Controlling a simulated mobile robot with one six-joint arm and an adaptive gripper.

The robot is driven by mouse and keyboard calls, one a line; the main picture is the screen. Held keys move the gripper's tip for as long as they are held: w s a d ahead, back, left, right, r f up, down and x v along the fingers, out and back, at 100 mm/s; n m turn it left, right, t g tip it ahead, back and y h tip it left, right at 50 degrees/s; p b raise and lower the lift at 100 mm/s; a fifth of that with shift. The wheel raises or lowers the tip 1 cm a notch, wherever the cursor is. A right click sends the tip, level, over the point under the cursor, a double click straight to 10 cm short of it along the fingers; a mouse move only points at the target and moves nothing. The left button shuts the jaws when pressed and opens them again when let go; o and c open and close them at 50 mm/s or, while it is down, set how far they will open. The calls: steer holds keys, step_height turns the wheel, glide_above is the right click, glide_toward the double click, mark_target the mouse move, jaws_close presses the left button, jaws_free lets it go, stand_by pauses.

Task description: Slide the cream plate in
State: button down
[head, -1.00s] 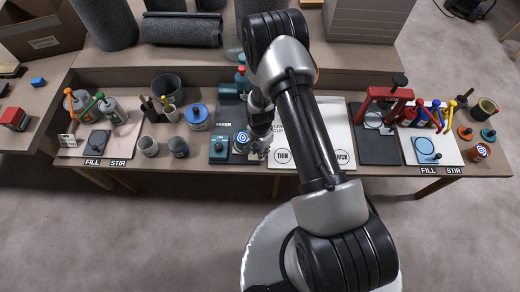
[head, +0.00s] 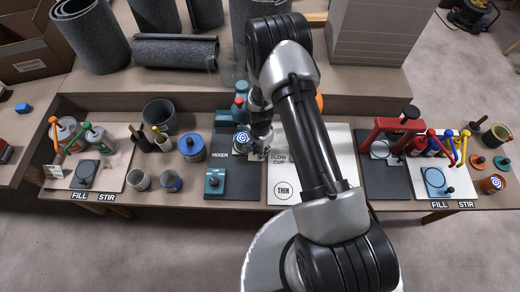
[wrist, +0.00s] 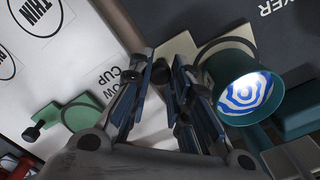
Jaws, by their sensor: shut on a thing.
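The cream plate (wrist: 181,44) shows in the wrist view at the tips of my gripper (wrist: 161,65). Its tab end is at the fingers, and its wider round part lies partly hidden behind a teal cup. The teal cup (wrist: 222,72), with a blue and white ringed pattern inside, appears to stand on the plate. In the head view the cup's pattern (head: 242,139) is just left of my gripper (head: 262,148), over the dark mixer board (head: 239,181). My fingers are close together on the plate's tab. The exact contact is hard to see.
A teal mixer stand (head: 237,108) is behind the cup, and a teal block (head: 214,181) is at the board's front. The white flow cup board (head: 330,143) adjoins on the right. A green plate with a black knob (wrist: 72,118) lies there.

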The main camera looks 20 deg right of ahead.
steer(key=shift+w+r, duration=0.1)
steer(key=shift+w, duration=0.3)
steer(key=c, duration=1.7)
jaws_free()
steer(key=shift+d, duration=0.1)
steer(key=shift+o, duration=1.2)
steer(key=shift+s, duration=0.15)
step_height(320, 180, up, 12)
